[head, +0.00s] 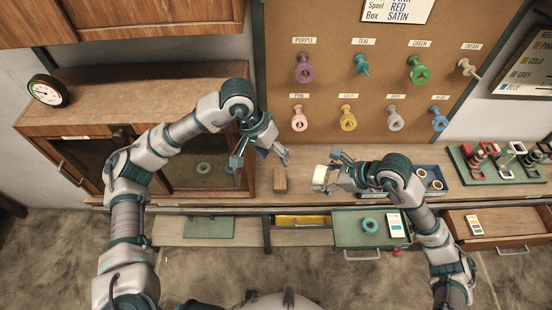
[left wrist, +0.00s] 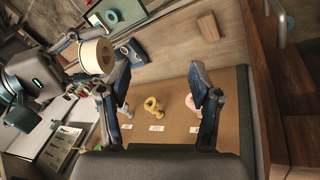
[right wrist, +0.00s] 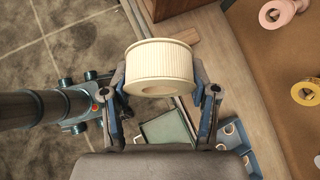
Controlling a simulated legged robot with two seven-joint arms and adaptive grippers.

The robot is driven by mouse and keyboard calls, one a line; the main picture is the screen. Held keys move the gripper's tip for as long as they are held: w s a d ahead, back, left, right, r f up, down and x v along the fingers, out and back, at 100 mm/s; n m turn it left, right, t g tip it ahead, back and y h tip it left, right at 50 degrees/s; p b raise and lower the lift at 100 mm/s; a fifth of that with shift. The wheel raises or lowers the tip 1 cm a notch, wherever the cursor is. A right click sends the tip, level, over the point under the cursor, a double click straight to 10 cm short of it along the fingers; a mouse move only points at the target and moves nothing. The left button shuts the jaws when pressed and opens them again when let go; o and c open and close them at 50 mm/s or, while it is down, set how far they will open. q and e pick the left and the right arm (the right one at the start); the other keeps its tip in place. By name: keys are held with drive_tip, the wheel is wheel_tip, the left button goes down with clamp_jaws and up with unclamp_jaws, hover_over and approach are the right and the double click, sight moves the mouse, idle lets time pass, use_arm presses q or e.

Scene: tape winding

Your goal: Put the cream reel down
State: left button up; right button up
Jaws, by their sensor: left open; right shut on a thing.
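The cream reel (right wrist: 160,62) is a ribbed, pale cylinder with a hole, held between the fingers of my right gripper (right wrist: 160,85) in the right wrist view. In the head view the reel (head: 321,174) is above the workbench, right of a small wooden block (head: 280,180). My right gripper (head: 340,180) is shut on it. My left gripper (head: 262,152) is open and empty, left of the reel and near the pegboard's lower edge. The left wrist view shows the reel (left wrist: 97,56) to the left of the open left fingers (left wrist: 160,95). Whether the reel touches the bench is unclear.
A pegboard (head: 375,85) with several labelled coloured reels stands behind the bench; its cream peg (head: 467,68) has no reel visible. A blue tray (head: 436,178) and a green rack (head: 500,165) lie right. Open drawers, one green (head: 350,238), jut out below.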

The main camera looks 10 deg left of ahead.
sight(322, 168)
drive_tip(key=shift+w+d, duration=0.1)
drive_tip(key=shift+d, duration=0.1)
use_arm(q)
drive_tip(key=shift+g, duration=0.4)
drive_tip(key=d, duration=0.4)
drive_tip(key=d+f, duration=0.1)
drive_tip(key=d, duration=0.3)
drive_tip(key=d+f, duration=0.1)
drive_tip(key=d, duration=0.3)
drive_tip(key=shift+w+d+f, duration=0.15)
drive_tip(key=shift+d, duration=0.25)
drive_tip(key=x, duration=0.4)
drive_tip(key=shift+d, duration=0.2)
use_arm(e)
drive_tip(key=shift+d, duration=0.1)
use_arm(q)
drive_tip(key=shift+f, duration=0.5)
use_arm(e)
drive_tip(key=shift+a, duration=0.2)
